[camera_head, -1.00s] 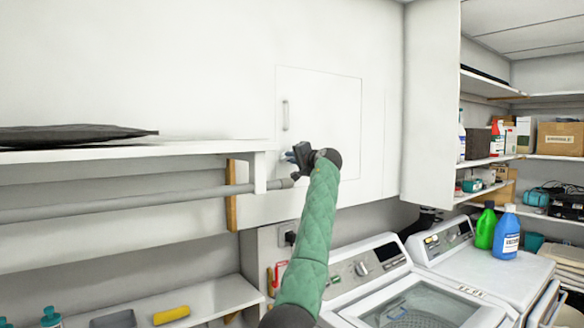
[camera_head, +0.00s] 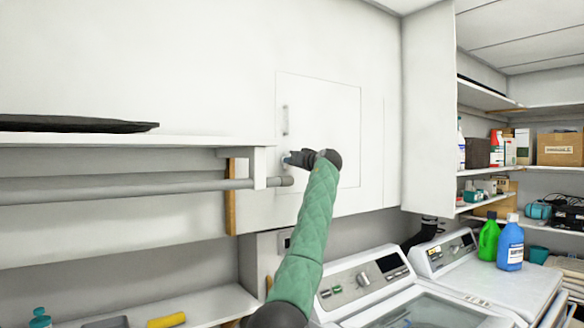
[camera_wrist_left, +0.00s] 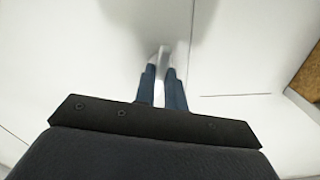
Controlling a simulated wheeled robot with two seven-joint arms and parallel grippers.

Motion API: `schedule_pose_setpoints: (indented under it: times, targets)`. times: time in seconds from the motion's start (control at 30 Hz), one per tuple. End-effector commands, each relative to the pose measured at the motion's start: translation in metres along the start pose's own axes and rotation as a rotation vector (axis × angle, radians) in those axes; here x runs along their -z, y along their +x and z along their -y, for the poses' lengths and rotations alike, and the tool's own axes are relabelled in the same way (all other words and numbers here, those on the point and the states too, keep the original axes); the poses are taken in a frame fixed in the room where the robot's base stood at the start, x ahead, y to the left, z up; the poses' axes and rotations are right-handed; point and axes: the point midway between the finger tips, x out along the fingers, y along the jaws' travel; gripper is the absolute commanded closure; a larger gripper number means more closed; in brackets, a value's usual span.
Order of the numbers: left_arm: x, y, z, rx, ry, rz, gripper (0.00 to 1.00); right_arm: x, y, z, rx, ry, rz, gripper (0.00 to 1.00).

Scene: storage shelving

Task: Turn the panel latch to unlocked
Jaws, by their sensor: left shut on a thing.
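The white access panel (camera_head: 335,125) is set flush in the white wall and looks closed. A small vertical handle (camera_head: 285,120) is on its left side. My left gripper (camera_head: 287,159) is at the panel's lower left, below the handle. In the left wrist view the two dark fingers (camera_wrist_left: 161,82) are shut on a small pale piece (camera_wrist_left: 160,92), most likely the panel latch. The fingers and the wrist hide much of the latch, so I cannot tell its turn angle. My right gripper is not in view.
A grey rod (camera_head: 120,198) under the left shelf (camera_head: 190,142) ends close to my left gripper. A washing machine (camera_head: 350,278) stands below the panel. Green (camera_head: 488,236) and blue (camera_head: 510,245) bottles stand at the right.

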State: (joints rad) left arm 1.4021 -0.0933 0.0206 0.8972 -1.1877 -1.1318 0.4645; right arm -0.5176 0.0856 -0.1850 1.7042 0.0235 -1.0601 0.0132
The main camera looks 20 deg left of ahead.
Motion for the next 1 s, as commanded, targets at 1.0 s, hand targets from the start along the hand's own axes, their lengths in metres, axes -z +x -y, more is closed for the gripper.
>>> schedule_pose_setpoints:
  times: [1.0]
  targets:
    - [-0.003,0.001,-0.002,-0.001,-0.295,0.004,1.00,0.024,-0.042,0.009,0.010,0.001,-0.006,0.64]
